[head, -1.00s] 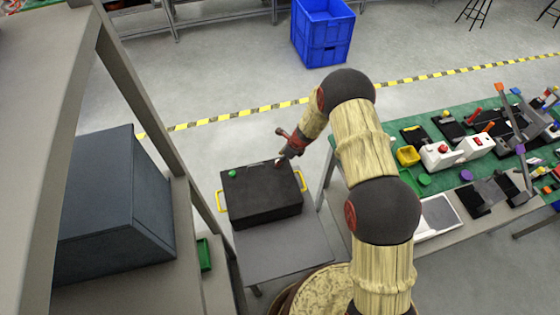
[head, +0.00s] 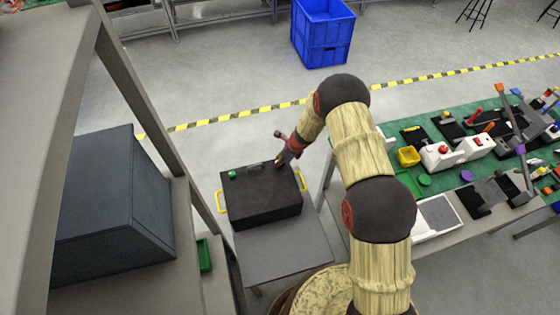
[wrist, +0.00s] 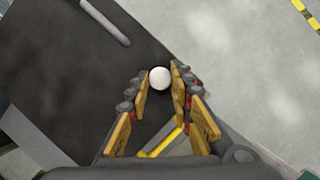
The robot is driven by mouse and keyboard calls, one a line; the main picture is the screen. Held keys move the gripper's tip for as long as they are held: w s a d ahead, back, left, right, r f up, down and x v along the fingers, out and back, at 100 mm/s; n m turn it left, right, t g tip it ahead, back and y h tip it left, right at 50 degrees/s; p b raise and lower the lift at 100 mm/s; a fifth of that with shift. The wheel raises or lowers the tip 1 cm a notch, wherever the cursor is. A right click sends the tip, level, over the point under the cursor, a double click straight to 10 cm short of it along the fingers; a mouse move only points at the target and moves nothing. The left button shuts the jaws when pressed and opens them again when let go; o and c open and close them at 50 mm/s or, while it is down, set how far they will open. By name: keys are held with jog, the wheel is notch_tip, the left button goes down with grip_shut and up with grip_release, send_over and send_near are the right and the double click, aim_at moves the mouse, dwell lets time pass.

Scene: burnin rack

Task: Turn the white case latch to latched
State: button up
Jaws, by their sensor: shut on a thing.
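The white case latch (wrist: 160,77) shows in the wrist view as a round white knob between the fingertips of my gripper (wrist: 158,82). It sits near the corner of the black case (head: 265,200), on the lid. My gripper (head: 281,161) is over the far right corner of the case in the head view and is shut on the white latch. Its fingers hide the latch there, and I cannot tell which way it is turned. A green latch (head: 232,174) sits at the far left of the lid.
A rack with a dark box (head: 115,205) is at left. A green-topped bench (head: 440,160) with many fixtures is at right.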

grip_shut()
jog(key=n, duration=0.2)
jog(key=n+g, duration=0.1)
jog(key=n, duration=0.1)
jog(key=shift+w+d+y, duration=0.1)
jog(key=shift+w+y, duration=0.1)
jog(key=shift+y, duration=0.1)
jog(key=n+g+b, duration=0.1)
jog(key=n, duration=0.1)
jog(key=n+g+b, duration=0.1)
jog(key=n+b, duration=0.1)
jog(key=shift+w+f, duration=0.15)
jog(key=n+g+b, duration=0.1)
jog(key=n, duration=0.1)
jog(key=n+b, duration=0.1)
jog(key=n, duration=0.2)
jog(key=shift+w+g+b, duration=0.2)
jog(key=shift+g+b, duration=0.2)
jog(key=n+b, duration=0.1)
jog(key=n, duration=0.1)
jog(key=n+g+h+b, duration=0.1)
jog(key=n, duration=0.1)
jog(key=shift+a+n+h, duration=0.2)
jog(key=shift+n+h, duration=0.1)
jog(key=shift+n, duration=0.1)
jog(key=o, duration=0.8)
grip_release()
jog(key=shift+c, duration=0.2)
